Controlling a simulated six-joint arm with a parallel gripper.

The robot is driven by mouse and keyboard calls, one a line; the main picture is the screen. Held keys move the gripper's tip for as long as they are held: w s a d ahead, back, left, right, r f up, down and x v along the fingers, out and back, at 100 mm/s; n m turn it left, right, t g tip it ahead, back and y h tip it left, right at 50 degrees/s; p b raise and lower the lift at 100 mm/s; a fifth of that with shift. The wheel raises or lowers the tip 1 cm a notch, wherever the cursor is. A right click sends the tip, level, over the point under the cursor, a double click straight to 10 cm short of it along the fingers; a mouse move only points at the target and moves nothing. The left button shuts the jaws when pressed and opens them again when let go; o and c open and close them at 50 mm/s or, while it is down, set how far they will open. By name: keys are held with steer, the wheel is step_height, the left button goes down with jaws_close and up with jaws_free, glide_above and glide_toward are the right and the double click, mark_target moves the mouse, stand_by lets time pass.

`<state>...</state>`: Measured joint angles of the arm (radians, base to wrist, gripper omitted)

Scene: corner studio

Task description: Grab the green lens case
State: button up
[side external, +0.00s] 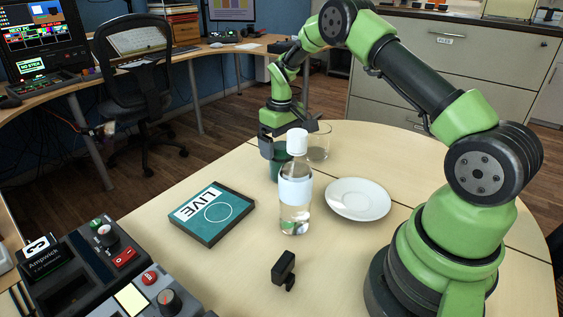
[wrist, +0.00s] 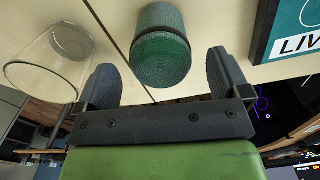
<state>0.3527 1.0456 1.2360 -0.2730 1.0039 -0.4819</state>
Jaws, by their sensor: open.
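The green lens case (wrist: 162,48) is a dark green ribbed cylinder with a black band. It stands on the table, centred in front of my gripper (wrist: 163,72) in the wrist view. My gripper is open, with one finger towards each side of the case, and nothing is clamped. In the side external view my gripper (side external: 284,141) is low at the case, behind the bottle. There the case (side external: 275,166) is partly hidden by the bottle and a finger.
A clear glass (side external: 318,142) stands near the case and shows at the left in the wrist view (wrist: 50,62). A white-capped bottle (side external: 295,192), a white plate (side external: 358,199), a teal LIVE sign (side external: 213,213) and a small black object (side external: 284,269) are on the table (side external: 345,270).

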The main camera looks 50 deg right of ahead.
mark_target(281, 157)
step_height(281, 157, down, 4)
steer(key=shift+w+f, duration=0.1)
steer(key=shift+f, duration=0.1)
steer(key=c, duration=1.2)
steer(key=shift+r, duration=0.2)
